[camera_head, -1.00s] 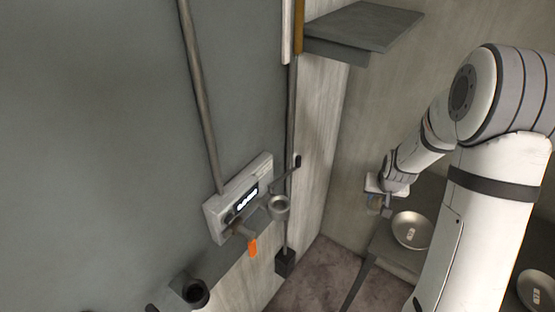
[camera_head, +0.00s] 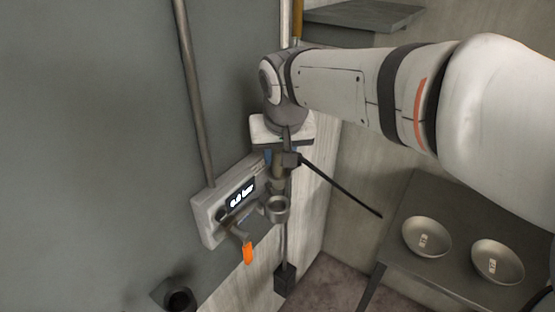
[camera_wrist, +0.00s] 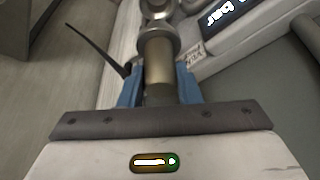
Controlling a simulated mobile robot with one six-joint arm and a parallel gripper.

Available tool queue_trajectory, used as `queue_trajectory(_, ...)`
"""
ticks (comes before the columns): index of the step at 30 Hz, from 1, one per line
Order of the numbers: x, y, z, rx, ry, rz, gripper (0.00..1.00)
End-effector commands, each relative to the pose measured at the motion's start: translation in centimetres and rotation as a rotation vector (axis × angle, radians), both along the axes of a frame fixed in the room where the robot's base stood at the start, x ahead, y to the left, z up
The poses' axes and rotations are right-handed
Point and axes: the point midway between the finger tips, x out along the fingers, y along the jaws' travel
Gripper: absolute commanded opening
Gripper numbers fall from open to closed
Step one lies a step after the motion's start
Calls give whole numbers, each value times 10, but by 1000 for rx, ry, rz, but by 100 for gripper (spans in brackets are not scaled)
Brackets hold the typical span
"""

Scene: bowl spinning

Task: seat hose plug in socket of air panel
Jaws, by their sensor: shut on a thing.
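The air panel (camera_head: 208,215) is a pale box on the grey wall, with a lit display (camera_head: 240,195) whose text ends in "bar". A grey ring-shaped socket (camera_head: 277,209) sticks out at its right; it also shows in the wrist view (camera_wrist: 156,38). My gripper (camera_head: 277,165) points down above the socket. Its blue fingers (camera_wrist: 158,90) are shut on the hose plug (camera_wrist: 158,62), a brass-coloured cylinder in line with the socket. The plug's far end meets or overlaps the socket in the wrist view; I cannot tell how deep it sits.
An orange-tipped lever (camera_head: 248,252) hangs under the panel. A thin black rod or hose (camera_head: 340,188) slants down right from beside my gripper. A dark holder (camera_head: 178,297) is on the wall at lower left. Two bowls (camera_head: 427,237) (camera_head: 497,261) lie on a grey table (camera_head: 423,200).

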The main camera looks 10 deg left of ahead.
Motion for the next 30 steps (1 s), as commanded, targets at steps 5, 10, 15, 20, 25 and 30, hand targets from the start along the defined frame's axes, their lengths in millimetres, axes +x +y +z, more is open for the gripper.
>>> queue_trajectory(5,-2,1,-2,-1,1,2,4)
queue_trajectory(10,-2,1,-13,0,1,2,4)
queue_trajectory(15,-2,1,-26,-1,1,3,4)
queue_trajectory(20,-2,1,-39,-1,1,3,4)
queue_trajectory(25,-2,2,-53,0,0,3,4)
queue_trajectory(30,-2,2,-66,0,0,4,4)
